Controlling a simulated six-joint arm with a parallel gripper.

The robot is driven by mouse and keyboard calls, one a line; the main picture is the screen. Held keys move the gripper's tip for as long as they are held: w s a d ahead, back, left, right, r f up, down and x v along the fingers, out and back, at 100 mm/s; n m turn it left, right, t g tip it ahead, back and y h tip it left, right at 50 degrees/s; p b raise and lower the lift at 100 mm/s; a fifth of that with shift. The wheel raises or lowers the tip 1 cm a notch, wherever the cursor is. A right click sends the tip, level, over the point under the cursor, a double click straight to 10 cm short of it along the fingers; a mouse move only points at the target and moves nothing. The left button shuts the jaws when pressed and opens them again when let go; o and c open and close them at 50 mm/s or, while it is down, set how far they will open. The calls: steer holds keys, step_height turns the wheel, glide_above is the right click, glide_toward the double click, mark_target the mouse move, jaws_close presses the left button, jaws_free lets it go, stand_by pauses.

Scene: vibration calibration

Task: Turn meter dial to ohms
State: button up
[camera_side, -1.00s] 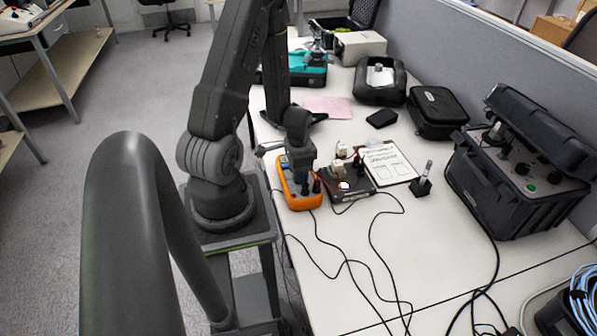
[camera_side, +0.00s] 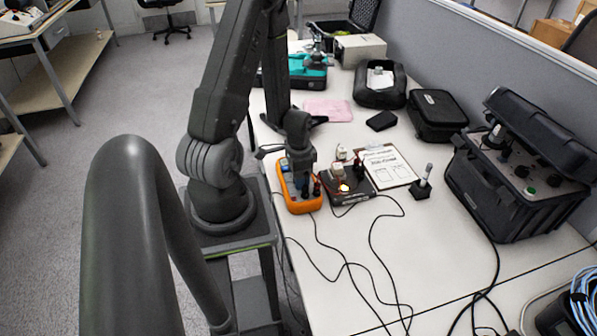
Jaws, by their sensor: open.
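The orange multimeter (camera_side: 303,207) lies on the white table near its left edge, beside my arm's base. My gripper (camera_side: 303,182) points down over the middle of the meter. It is open, and its fingers are small and dark here, so I cannot tell whether they touch the dial. The dial is hidden behind my gripper, and its setting cannot be read. Dark test leads run from the meter's lower end.
A dark box with a lit orange lamp (camera_side: 344,187) stands just right of the meter. A clipboard (camera_side: 388,167), a pen in a holder (camera_side: 424,182) and a large black case (camera_side: 515,190) lie further right. Loose cables cross the table in front.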

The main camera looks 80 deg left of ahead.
step_height(320, 180, up, 14)
stand_by(0.6)
steer(key=shift+f, duration=0.15)
step_height(320, 180, down, 14)
steer(key=shift+r, duration=0.1)
stand_by(0.8)
steer(key=shift+c, duration=0.4)
steer(key=c, duration=0.8)
steer(key=shift+c, duration=0.2)
